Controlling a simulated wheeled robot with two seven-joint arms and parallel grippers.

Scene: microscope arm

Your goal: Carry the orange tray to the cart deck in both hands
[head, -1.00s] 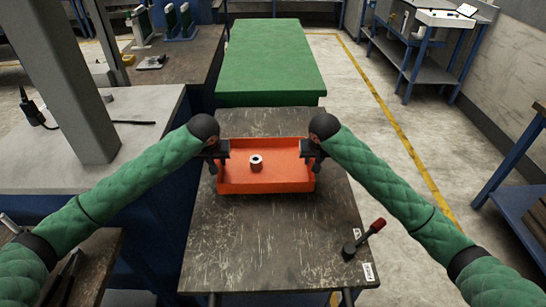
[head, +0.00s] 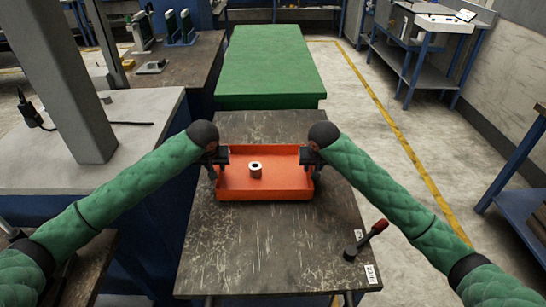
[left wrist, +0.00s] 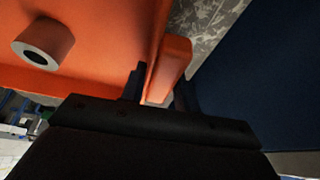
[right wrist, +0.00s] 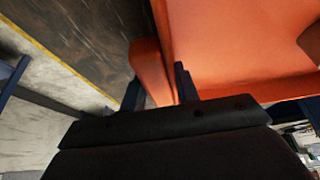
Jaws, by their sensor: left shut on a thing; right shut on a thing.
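The orange tray (head: 285,186) is a shallow, open box, level over the near dark deck in the head view. I cannot tell whether its bottom touches the deck. My left gripper (head: 222,158) is shut on the tray's left end; the left wrist view shows its fingers either side of an orange lip (left wrist: 172,62). My right gripper (head: 305,158) is shut on the right end, with a similar orange lip (right wrist: 150,70) in the right wrist view. The dark, scratched deck (head: 265,245), probably the cart deck, extends around the tray.
A pale ring-shaped part (head: 256,169) stands inside the tray, left of its middle. A red-tipped lever (head: 368,238) rises at the deck's near right corner. A green-topped table (head: 270,65) stands beyond the deck. A grey bench with a post (head: 70,85) is at left; open floor is right.

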